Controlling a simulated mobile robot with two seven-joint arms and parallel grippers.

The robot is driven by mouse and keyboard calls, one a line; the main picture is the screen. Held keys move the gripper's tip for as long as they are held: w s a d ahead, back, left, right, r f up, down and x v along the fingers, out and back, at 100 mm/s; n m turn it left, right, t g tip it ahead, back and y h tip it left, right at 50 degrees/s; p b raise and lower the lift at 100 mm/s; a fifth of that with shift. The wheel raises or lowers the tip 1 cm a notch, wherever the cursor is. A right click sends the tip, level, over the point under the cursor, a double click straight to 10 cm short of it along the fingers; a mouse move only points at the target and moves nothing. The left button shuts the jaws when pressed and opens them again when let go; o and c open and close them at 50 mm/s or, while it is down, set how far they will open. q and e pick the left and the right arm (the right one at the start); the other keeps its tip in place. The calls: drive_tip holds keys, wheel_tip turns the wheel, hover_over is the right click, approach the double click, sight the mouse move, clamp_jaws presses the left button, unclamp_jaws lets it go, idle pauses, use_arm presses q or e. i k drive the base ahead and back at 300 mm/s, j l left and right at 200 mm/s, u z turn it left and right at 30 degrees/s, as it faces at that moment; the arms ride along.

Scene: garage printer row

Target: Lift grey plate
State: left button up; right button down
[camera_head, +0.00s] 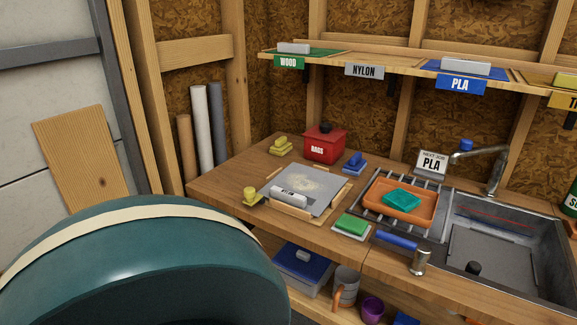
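A flat grey plate (322,202) lies on the wooden workbench, left of the sink. It has a pale beige smear in its middle. A light wooden piece shows under its right and front edges. A whitish block with dark lettering (290,196) sits at its front edge; I cannot tell whether it is fixed to the plate. A second grey flat panel (490,258) lies in the sink; I cannot tell whether it is a loose plate. Neither of my grippers is in view.
A red RAGS box (324,146), yellow blocks (281,147), a blue tool (355,162) and a green pad (352,225) surround the plate. An orange tray (427,215) sits right, beside the sink (553,242). A large teal rounded shape blocks the lower left.

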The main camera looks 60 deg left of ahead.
sight(311, 189)
drive_tip(key=u, duration=1.6)
